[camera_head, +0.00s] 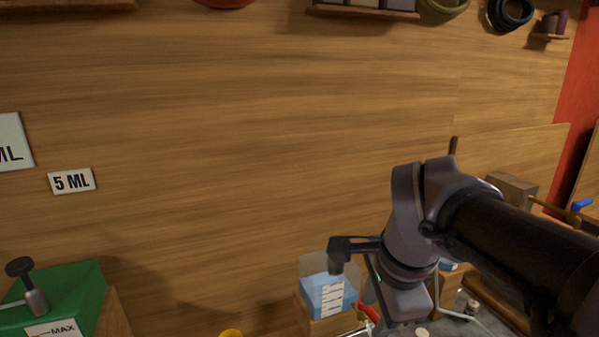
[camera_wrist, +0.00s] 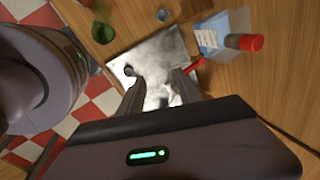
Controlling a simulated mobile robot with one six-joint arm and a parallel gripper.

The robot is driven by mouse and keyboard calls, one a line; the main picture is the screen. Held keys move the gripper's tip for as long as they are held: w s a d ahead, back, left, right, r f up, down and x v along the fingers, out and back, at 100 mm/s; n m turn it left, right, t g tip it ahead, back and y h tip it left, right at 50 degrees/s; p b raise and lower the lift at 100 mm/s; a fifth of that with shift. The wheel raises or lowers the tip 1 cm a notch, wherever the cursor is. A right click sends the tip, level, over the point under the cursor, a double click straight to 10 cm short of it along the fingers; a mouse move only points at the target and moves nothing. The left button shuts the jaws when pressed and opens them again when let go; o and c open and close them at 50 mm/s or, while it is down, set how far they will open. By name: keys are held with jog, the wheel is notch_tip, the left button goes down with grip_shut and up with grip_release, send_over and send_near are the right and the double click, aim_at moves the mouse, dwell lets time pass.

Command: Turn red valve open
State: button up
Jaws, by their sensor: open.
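A red valve handle (camera_head: 368,312) shows at the bottom of the head view, just left of my gripper (camera_head: 396,327). My gripper is partly cut off by the lower edge there. In the wrist view my gripper (camera_wrist: 157,78) is open, with nothing between its fingers. A red lever (camera_wrist: 195,63), likely the same handle, lies just beyond the right finger, apart from the space between the fingers. Much of the valve body is hidden. A thicker red-ended cylinder (camera_wrist: 246,42) shows further right; I cannot tell what it is.
A clear container of blue liquid (camera_head: 327,294) stands left of my gripper; it also shows in the wrist view (camera_wrist: 212,36). A shiny metal plate (camera_wrist: 155,52) lies beneath the fingers. A blue-handled valve (camera_head: 581,205) is at the right. The wooden wall (camera_head: 240,140) is behind.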

jog(key=s+a+f+n+t+y, duration=0.1)
jog(key=s+f+n, duration=0.4)
jog(key=s+n, duration=0.7)
jog(key=shift+a+t+y, duration=0.4)
jog(key=shift+a+t, duration=0.3)
jog(key=shift+a, duration=0.45)
dwell(0.4)
